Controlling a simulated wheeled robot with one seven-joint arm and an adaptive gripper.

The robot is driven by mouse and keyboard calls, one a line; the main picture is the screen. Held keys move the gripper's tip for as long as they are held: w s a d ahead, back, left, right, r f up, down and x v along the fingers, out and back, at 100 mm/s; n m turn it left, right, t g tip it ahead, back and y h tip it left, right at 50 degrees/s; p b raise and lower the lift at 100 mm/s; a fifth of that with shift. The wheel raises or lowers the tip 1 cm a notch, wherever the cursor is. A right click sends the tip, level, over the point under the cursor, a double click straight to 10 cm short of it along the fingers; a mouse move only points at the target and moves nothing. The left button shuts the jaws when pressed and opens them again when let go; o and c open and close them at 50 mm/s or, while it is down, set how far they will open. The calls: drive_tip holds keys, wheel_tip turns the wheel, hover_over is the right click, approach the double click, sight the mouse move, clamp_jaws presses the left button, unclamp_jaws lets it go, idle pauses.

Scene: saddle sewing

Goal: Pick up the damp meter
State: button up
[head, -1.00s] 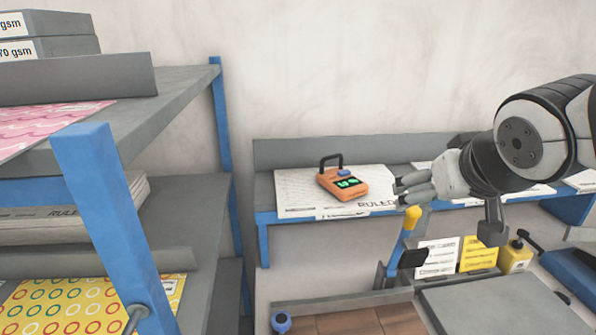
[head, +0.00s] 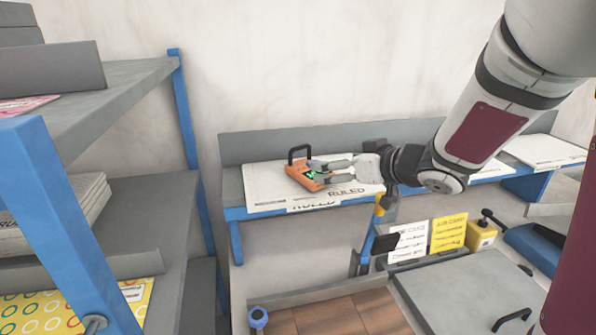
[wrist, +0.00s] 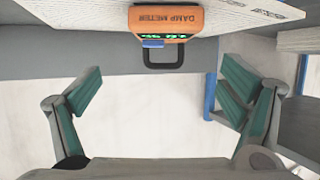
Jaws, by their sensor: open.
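The damp meter (head: 303,176) is an orange box with a green-lit display, a blue part and a black loop handle. It lies on white ruled paper on the wall shelf. In the wrist view the damp meter (wrist: 167,22) is at the top centre with its name readable, upside down, and its handle pointing down the picture. My gripper (head: 315,172) reaches in from the right, its fingers at the meter's right side and partly covering it. In the wrist view my gripper (wrist: 160,98) has its fingers wide apart with nothing between them. I cannot tell whether a finger touches the meter.
The wall shelf (head: 234,187) has a raised back board. A grey rack with a blue post (head: 185,120) stands at the left.

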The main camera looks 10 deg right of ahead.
sight(309, 164)
drive_tip(key=x, duration=0.5)
drive_tip(key=shift+w+a+f, duration=0.1)
drive_tip(key=shift+w, duration=0.2)
drive_tip(key=x, duration=0.4)
drive_tip(key=shift+s+a, duration=0.15)
drive_tip(key=shift+a, duration=0.2)
drive_tip(key=shift+w+a+f, duration=0.15)
drive_tip(key=shift+w+f, duration=0.1)
drive_tip(key=shift+w, duration=0.3)
drive_tip(key=shift+c, duration=0.6)
drive_tip(key=c, duration=1.3)
drive_tip(key=shift+c, duration=0.8)
drive_tip(key=shift+r, duration=0.15)
